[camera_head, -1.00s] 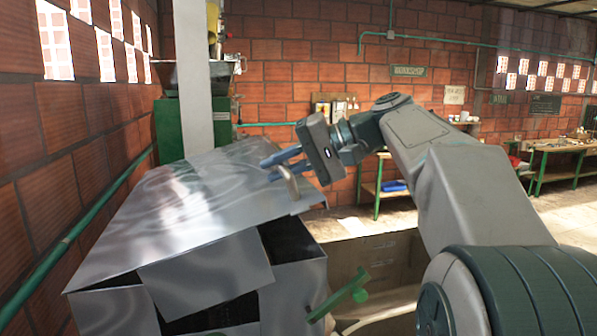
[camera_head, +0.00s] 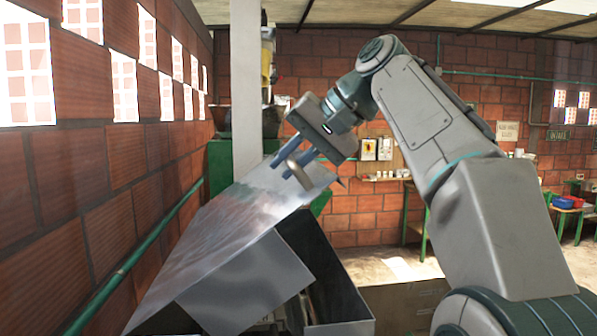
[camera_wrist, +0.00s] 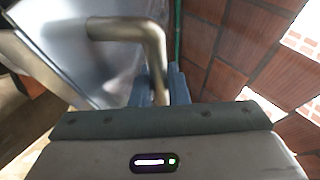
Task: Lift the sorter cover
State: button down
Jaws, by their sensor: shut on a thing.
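The sorter cover (camera_head: 228,225) is a shiny grey metal sheet, tilted up steeply with its right edge raised above the box below. A bent metal handle (camera_head: 300,172) stands on the cover near its raised far corner. My gripper (camera_head: 291,168) is shut on this handle. In the wrist view the handle (camera_wrist: 128,30) is a thick bent bar running down between the blue fingers (camera_wrist: 158,90), with the cover (camera_wrist: 60,40) behind it. The sorter box (camera_head: 340,290) shows a dark opening under the raised cover.
A brick wall (camera_head: 90,170) with a green pipe (camera_head: 135,258) runs close along the left. A pale post (camera_head: 246,90) and green machine (camera_head: 222,165) stand behind the cover.

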jog(key=shift+a+r, duration=0.25)
jog(key=shift+a, duration=0.05)
dwell(0.4)
jog(key=c, duration=1.4)
grip_release()
